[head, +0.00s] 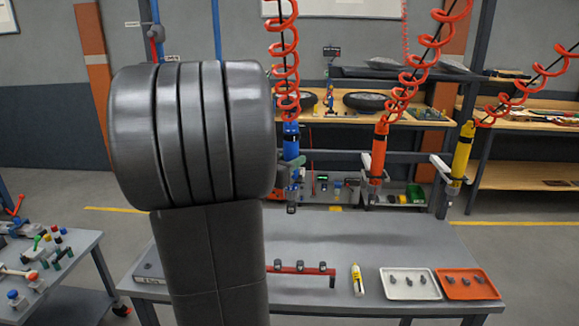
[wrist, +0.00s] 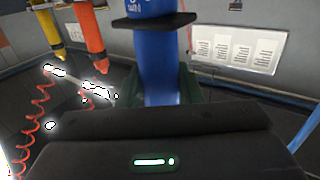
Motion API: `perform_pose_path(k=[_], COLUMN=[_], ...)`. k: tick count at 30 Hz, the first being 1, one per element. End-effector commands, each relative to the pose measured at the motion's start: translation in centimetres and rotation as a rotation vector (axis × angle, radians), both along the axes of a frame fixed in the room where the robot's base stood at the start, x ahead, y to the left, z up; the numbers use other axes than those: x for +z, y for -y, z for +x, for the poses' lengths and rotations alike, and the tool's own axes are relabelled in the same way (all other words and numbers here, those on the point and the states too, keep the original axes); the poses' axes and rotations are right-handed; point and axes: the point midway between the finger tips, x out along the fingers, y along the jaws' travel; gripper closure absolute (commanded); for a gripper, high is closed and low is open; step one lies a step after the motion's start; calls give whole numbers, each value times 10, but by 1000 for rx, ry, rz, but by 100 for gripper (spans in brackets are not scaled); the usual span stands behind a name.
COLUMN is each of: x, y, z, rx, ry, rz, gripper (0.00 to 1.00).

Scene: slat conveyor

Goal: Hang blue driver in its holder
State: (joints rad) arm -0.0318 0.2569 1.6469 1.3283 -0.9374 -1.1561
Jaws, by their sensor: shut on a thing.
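The blue driver (head: 291,145) is upright under a coiled red hose in the head view, just right of my large dark arm link. In the wrist view its blue body (wrist: 163,60) stands in the middle, with a dark collar near the top. My gripper (wrist: 165,95) is shut around the blue body; its dark housing covers the lower part of the wrist view. In the head view my arm mostly hides the gripper. The blue driver's holder is not clearly visible, and I cannot tell whether the driver touches it.
The orange driver (head: 378,155) and yellow driver (head: 462,155) hang upright from coiled hoses at the rail, to the right. Below are a grey workbench (head: 350,240), a white tray (head: 408,297), an orange tray (head: 466,296) and a yellow-white tube (head: 357,279). A side table (head: 60,285) stands left.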

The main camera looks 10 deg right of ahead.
Motion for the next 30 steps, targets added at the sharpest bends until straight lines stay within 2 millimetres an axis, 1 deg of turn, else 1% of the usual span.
perform_pose_path(k=[5, 7, 21, 25, 30], x=[-6, -2, -3, -3, -4], y=[5, 6, 19, 21, 23], z=[17, 23, 65, 74, 81], rx=[0, 0, 1, 1, 1], ry=[1, -2, -1, 0, 1], rz=[-1, -1, -1, -1, -1], gripper=[100, 100, 100, 100, 100])
